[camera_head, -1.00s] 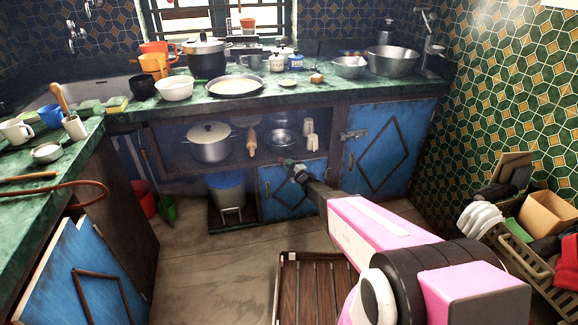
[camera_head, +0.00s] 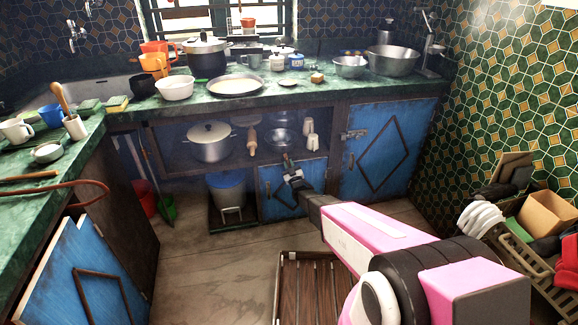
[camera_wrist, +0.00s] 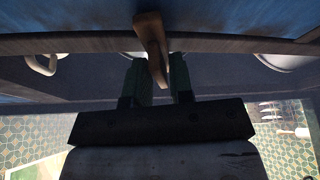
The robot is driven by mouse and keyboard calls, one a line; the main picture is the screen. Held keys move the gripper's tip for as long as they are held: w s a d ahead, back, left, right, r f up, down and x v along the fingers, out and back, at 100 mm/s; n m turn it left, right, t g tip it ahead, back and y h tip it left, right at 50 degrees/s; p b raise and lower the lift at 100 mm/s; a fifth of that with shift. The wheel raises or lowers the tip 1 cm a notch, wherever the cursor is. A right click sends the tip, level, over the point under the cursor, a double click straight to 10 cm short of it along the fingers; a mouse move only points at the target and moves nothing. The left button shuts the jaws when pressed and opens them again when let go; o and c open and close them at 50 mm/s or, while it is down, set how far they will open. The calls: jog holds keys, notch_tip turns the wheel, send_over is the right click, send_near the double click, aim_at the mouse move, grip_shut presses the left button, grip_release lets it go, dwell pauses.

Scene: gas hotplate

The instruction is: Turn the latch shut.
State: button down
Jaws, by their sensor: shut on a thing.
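The latch (camera_wrist: 151,32) is a brown wooden turn-piece on the frame edge above the small blue cabinet door (camera_head: 279,202). In the wrist view it crosses the edge and runs down, slightly tilted, between my two dark fingers. My gripper (camera_wrist: 157,75) is shut on its lower end. In the head view my gripper (camera_head: 290,174) is at the top of the small door, and the latch shows only as a tiny dark piece there. Its exact angle against the door is hard to tell in that view.
A larger blue door (camera_head: 385,150) with a metal bolt is to the right. An open shelf above holds a lidded pot (camera_head: 211,145) and a rolling pin (camera_head: 252,142). A bucket (camera_head: 228,193) stands left of the small door. A slatted wooden piece (camera_head: 312,290) is on the floor.

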jog(key=shift+f+m+t+h, duration=0.1)
jog(key=shift+m+t+h, duration=0.15)
jog(key=shift+m+h, duration=0.7)
jog(key=shift+m+t+h, duration=0.25)
jog(key=shift+m+h, duration=0.1)
jog(key=shift+m, duration=1.4)
jog(key=c, duration=1.2)
grip_release()
jog(key=v, duration=1)
jog(key=shift+s+f, duration=0.15)
jog(key=shift+s, duration=0.25)
